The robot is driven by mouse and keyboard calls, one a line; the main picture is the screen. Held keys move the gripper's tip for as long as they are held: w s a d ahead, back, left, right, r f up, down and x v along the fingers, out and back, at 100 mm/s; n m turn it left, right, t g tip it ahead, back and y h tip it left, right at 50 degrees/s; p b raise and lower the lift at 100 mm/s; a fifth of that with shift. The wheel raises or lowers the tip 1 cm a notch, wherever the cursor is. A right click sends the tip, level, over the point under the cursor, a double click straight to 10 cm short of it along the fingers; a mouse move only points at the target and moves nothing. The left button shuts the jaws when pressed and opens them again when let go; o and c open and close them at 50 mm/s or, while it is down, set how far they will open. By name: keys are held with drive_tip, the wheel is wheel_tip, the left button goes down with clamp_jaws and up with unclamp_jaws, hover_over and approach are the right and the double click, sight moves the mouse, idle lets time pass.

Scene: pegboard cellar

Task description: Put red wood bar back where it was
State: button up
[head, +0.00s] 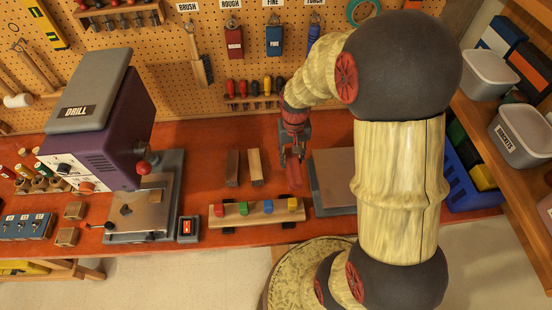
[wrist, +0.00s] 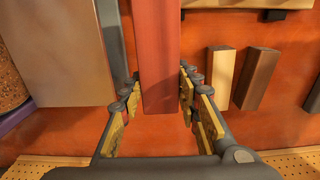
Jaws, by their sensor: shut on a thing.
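My gripper (head: 291,154) points down over the red-orange bench and is shut on the red wood bar (head: 294,174). In the wrist view the bar (wrist: 158,55) lies lengthwise between the fingers of my gripper (wrist: 158,90). I cannot tell whether the bar touches the bench. A light wood bar (head: 255,167) and a dark brown bar (head: 233,168) lie side by side on the bench, left of the gripper. In the wrist view, the light bar (wrist: 221,76) and dark bar (wrist: 261,78) are to the right, apart from the red one.
A grey-edged metal plate (head: 334,182) is close on the right of the held bar. In front is a wooden rail (head: 240,216) with several coloured blocks. A drill press (head: 100,125) stands left. A pegboard with hung tools (head: 180,70) rises behind.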

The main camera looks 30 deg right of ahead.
drive_tip(key=w+f, duration=0.3)
drive_tip(key=w, duration=0.2)
hover_over(276, 161)
drive_tip(key=f, duration=0.4)
drive_tip(key=shift+s+f, duration=0.2)
drive_tip(key=shift+s, duration=0.05)
drive_tip(key=shift+w+f+b, duration=0.15)
drive_tip(key=shift+f+b, duration=0.05)
drive_tip(key=shift+f, duration=0.7)
drive_tip(key=shift+w+f+b, duration=0.1)
drive_tip(key=shift+f+b, duration=0.05)
drive_tip(key=shift+f, duration=0.75)
drive_tip(key=shift+f, duration=0.1)
drive_tip(key=o, duration=1.2)
drive_tip(key=shift+o, duration=0.4)
